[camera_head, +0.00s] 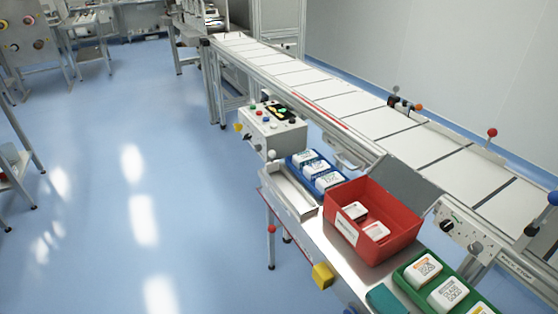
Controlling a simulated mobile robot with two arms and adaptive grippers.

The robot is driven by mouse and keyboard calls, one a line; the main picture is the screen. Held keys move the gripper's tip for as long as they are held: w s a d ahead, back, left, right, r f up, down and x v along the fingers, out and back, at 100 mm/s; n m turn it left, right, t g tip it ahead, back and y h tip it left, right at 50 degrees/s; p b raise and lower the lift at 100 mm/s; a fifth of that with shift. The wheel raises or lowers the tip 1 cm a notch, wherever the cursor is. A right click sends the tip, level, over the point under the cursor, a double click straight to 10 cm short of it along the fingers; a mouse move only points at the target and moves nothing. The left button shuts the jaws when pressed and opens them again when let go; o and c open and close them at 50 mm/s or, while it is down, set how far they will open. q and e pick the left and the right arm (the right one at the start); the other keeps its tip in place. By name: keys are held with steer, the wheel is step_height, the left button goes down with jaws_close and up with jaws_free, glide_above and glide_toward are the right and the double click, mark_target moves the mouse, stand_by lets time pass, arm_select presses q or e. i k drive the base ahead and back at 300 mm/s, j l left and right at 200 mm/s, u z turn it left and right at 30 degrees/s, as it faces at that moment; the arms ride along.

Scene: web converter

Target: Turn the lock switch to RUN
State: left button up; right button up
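A grey-white control box (273,135) stands beside the conveyor, left of the red bin. Its top carries several coloured buttons and small knobs, and yellow and black parts stick out on its left side. A second control panel (466,231) is mounted on the conveyor side at the right, with a black rotary knob (446,224) and a grey knob. Neither of my grippers is in view.
A metal side table holds a red bin (397,213) with white packs, a blue tray (341,182) and a green tray (410,284) of packs. The long white conveyor (381,122) runs behind. Blue floor (130,200) is clear at the left, with stands beyond.

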mark_target(238, 127)
steer(key=i+j, duration=0.2)
steer(key=j, duration=0.15)
steer(key=i+j+z, duration=0.1)
steer(key=i+j, duration=0.35)
steer(key=j, duration=0.25)
steer(key=i+j+z, duration=0.15)
steer(key=j, duration=0.2)
steer(key=i, duration=0.05)
